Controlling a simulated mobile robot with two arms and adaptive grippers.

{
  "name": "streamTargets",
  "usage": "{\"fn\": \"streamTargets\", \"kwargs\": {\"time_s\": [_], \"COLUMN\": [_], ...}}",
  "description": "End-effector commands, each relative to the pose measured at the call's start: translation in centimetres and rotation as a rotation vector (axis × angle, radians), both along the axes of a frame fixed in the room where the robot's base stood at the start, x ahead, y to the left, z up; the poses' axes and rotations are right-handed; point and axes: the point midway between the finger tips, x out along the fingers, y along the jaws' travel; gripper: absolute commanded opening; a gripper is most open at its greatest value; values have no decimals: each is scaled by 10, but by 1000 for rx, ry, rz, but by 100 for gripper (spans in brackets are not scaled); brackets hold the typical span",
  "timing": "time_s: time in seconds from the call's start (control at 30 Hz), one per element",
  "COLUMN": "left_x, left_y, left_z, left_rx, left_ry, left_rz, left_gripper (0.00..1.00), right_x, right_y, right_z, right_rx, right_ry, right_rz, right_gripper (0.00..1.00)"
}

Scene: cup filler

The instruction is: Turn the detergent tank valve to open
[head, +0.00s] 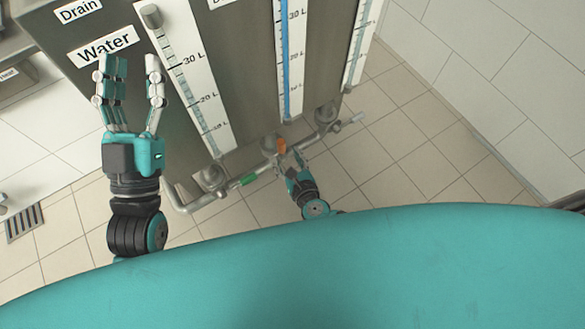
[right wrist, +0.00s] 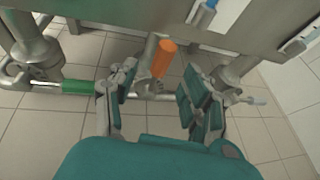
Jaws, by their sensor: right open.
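An orange valve handle (head: 281,146) sits on the low pipe below the middle gauge. In the right wrist view the orange handle (right wrist: 164,58) stands upright, slightly tilted, between and beyond my fingers. My right gripper (head: 289,157) is at the pipe just below this valve; it also shows in the right wrist view (right wrist: 158,82). It is open, with one finger on each side of the valve area. I cannot tell whether either finger touches it. No detergent label is readable. My left gripper (head: 130,75) is open and empty in front of the tank's Water panel.
A green valve handle (head: 248,179) lies along the pipe to the left. The steel tank (head: 245,75) stands behind, with level gauges. Tiled floor (head: 400,165) is free to the right, beside a white wall.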

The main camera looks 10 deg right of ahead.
Motion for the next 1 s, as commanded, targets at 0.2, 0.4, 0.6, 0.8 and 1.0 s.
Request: {"fn": "streamTargets", "kwargs": {"time_s": [0.2, 0.4, 0.6, 0.8, 1.0], "left_x": [0, 0, 0, 0, 0], "left_y": [0, 0, 0, 0, 0], "left_z": [0, 0, 0, 0, -1], "left_rx": [0, 0, 0, 0, 0], "left_ry": [1, 1, 1, 1, 2], "left_rz": [0, 0, 0, 0, 1], "left_gripper": [40, 40, 40, 40, 40], "right_x": [-35, -46, -47, -44, -25], "right_y": [-4, -6, -6, 2, 40], "right_z": [14, 20, 20, 31, 126], "right_rx": [2, 1, 1, 143, 1071], "right_ry": [1, -1, -1, 26, 177], "right_rz": [1, 3, 2, -31, -190], "right_gripper": [49, 49, 49, 49, 49]}}
